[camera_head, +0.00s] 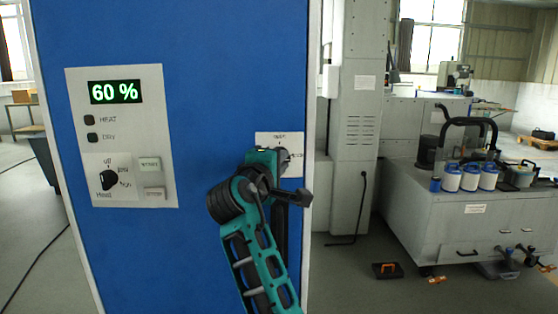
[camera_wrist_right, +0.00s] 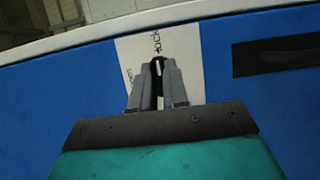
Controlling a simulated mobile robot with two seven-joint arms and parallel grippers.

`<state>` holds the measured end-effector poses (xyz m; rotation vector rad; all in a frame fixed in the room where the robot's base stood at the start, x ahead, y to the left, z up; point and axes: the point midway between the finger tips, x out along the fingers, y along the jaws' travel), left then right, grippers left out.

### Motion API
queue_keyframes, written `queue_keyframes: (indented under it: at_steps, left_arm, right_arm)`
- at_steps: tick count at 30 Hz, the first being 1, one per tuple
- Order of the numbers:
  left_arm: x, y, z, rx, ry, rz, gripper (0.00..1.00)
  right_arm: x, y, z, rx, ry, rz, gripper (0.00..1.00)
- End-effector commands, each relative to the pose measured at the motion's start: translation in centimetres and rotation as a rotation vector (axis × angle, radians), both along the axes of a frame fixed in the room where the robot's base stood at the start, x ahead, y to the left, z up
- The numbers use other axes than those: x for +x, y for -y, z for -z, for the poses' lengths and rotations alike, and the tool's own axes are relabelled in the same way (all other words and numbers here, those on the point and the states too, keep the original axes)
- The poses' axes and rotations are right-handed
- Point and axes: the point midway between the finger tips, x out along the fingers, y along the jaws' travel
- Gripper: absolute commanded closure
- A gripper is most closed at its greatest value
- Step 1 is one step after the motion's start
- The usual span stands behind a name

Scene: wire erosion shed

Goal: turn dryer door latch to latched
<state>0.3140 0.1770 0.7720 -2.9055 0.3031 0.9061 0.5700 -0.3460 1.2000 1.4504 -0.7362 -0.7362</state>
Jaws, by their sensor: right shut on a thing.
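The dryer is a tall blue cabinet (camera_head: 190,40). A white label plate (camera_head: 292,140) sits near its right edge, with small print at its top and right that is hard to read. The dark latch (camera_wrist_right: 157,66) is on this plate (camera_wrist_right: 130,55). In the head view my gripper mostly hides the latch. My right gripper (camera_head: 278,160) reaches up from below. In the wrist view its two grey fingers (camera_wrist_right: 158,72) are closed around the latch's dark handle. The latch's exact angle cannot be told. My left gripper is in neither view.
A control panel (camera_head: 128,180) with a 60 % display and a knob (camera_head: 108,180) is left of my arm. A dark bar (camera_wrist_right: 275,55) lies on the blue surface beside the plate. A grey cart (camera_head: 470,215) with bottles stands at right, and an orange-black item (camera_head: 386,270) lies on the floor.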

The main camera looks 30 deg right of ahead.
Motion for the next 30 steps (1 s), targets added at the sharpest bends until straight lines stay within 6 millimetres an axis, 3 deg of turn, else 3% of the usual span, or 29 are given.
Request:
queue_keyframes:
  at_steps: [11, 12, 20, 30]
  left_arm:
    - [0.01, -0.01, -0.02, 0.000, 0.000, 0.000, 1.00]
    - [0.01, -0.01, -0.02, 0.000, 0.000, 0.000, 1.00]
    - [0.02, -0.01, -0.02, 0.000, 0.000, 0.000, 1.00]
    - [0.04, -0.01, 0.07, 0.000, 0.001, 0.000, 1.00]
  right_arm:
    - [-0.02, 0.03, 0.02, 0.010, 0.007, 0.000, 1.00]
    - [-0.02, 0.03, 0.02, 0.010, 0.007, 0.000, 0.85]
    - [-0.02, 0.01, 0.01, 0.008, 0.006, 0.000, 0.60]
    - [-0.38, -0.58, 0.07, 0.006, 0.005, -0.001, 0.60]
